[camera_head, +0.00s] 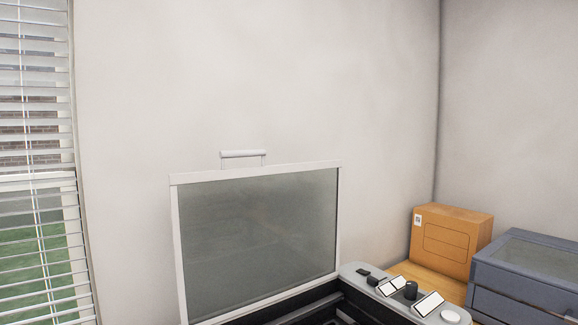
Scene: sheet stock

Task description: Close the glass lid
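The glass lid (258,235) stands raised and nearly upright in front of the back wall. It is a dark grey pane in a white frame, with a white bar handle (242,154) at its top edge. Its lower edge meets the back of a dark machine body (283,309), which is cut off by the bottom of the picture. A light grey control panel (395,296) with a dark knob, buttons and white tilted pieces runs along the right side of the machine. My gripper is not in view.
An orange-brown box (452,242) and a blue-grey case (528,272) stand on a wooden surface (428,277) at the right. A window with blinds (40,170) is at the left. The wall above the lid is bare.

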